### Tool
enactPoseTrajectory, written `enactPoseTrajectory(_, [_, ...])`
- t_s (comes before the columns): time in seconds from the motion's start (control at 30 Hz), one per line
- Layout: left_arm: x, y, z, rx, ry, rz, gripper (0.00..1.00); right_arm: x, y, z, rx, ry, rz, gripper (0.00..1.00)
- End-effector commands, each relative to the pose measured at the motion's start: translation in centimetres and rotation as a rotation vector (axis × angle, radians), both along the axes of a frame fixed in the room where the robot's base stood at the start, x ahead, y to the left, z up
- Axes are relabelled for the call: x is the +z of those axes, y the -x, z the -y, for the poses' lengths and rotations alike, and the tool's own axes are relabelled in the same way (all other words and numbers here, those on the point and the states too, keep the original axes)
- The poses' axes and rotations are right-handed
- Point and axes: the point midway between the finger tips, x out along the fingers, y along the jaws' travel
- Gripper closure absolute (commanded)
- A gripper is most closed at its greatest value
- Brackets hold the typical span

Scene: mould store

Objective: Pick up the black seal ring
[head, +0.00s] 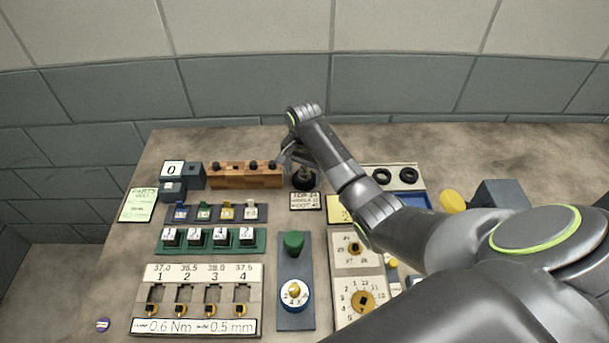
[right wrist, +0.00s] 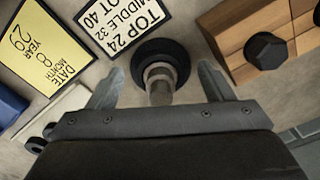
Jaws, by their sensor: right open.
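Two black rings, the left one (head: 381,176) and the right one (head: 408,175), lie on a pale plate at the back right of the bench. They also show partly, small, at the lower left of the right wrist view (right wrist: 36,145). My right gripper (head: 292,157) is open and empty, pointing down over a stepped post with a metal stem (right wrist: 160,78) and a wide black round foot (right wrist: 173,50). In the right wrist view the stem appears between the fingers, with gaps on both sides. I cannot tell whether the black foot includes a separate ring. My left gripper is not in view.
A label with top, middle and foot numbers (head: 305,201) lies before the post. A wooden block with dark knobs (head: 245,178) stands left. A green-knobbed panel (head: 296,265) and a numbered four-slot panel (head: 198,290) are nearer. My right arm covers the bench's right side.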

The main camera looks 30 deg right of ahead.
Motion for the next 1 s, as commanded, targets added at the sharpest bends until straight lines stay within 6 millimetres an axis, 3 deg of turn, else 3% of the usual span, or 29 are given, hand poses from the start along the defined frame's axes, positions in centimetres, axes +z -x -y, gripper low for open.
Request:
enactPoseTrajectory(0.23, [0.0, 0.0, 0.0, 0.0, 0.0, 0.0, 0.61, -0.2, 0.0, 0.0, 0.001, 0.0, 0.0, 0.25])
enactPoseTrajectory(0.6, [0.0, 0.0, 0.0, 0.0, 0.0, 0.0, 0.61, -0.2, 0.0, 0.0, 0.0, 0.001, 0.001, 0.73])
enactPoseTrajectory(0.67, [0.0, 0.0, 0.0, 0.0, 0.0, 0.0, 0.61, -0.2, 0.0, 0.0, 0.0, 0.001, 0.001, 0.77])
enactPoseTrajectory(0.87, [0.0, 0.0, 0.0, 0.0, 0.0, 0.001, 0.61, 0.1, -0.1, 0.0, 0.0, 0.001, 0.002, 0.77])
enactPoseTrajectory(1.0, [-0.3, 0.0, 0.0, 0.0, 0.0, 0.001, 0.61, 1.7, -0.1, 0.1, 0.0, 0.002, 0.006, 0.77])
